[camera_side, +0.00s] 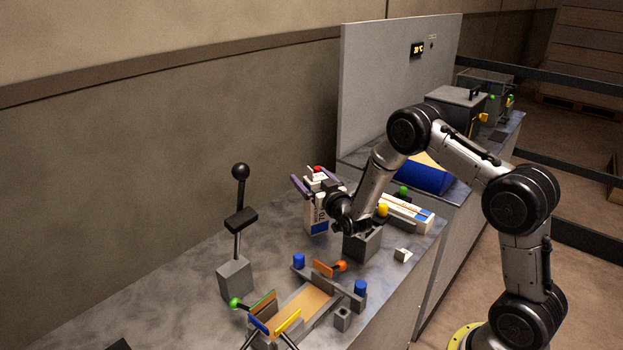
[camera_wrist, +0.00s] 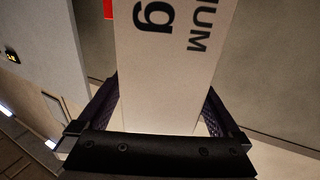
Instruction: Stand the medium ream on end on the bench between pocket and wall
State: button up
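The medium ream (camera_side: 316,215) is a white pack with blue print, upright near the back wall; part of it is hidden behind my gripper (camera_side: 314,183). Its broad face with dark lettering fills the middle of the wrist view (camera_wrist: 165,90). My gripper reaches sideways toward the wall, with one purple finger along each side edge of the ream. The fingers appear to touch both edges, so it looks shut on the ream. The ream's lower end seems at bench level, but I cannot tell whether it bears on the bench. A tan-floored pocket (camera_side: 302,301) with grey walls lies at the front.
A black-knobbed lever (camera_side: 238,235) stands left on the bench (camera_side: 190,310). A grey block (camera_side: 362,244) stands right of the ream. Another white pack (camera_side: 408,213) lies farther right. Blue pegs and coloured handles surround the pocket. A tall grey panel (camera_side: 390,85) rises behind.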

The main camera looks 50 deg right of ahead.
jog(key=shift+f, duration=0.15)
jog(key=s+r, duration=0.1)
jog(key=r, duration=0.2)
jog(key=s+a+r, duration=0.1)
jog(key=s+r, duration=0.1)
jog(key=r, duration=0.1)
jog(key=s+r, duration=0.2)
jog(key=r, duration=0.1)
jog(key=shift+a+r, duration=0.2)
jog(key=shift+r, duration=0.15)
jog(key=s+a+r, duration=0.2)
jog(key=s+r, duration=0.1)
jog(key=s, duration=0.5)
jog(key=shift+s+a+r, duration=0.2)
jog(key=shift+s+r, duration=0.05)
jog(key=shift+r, duration=0.05)
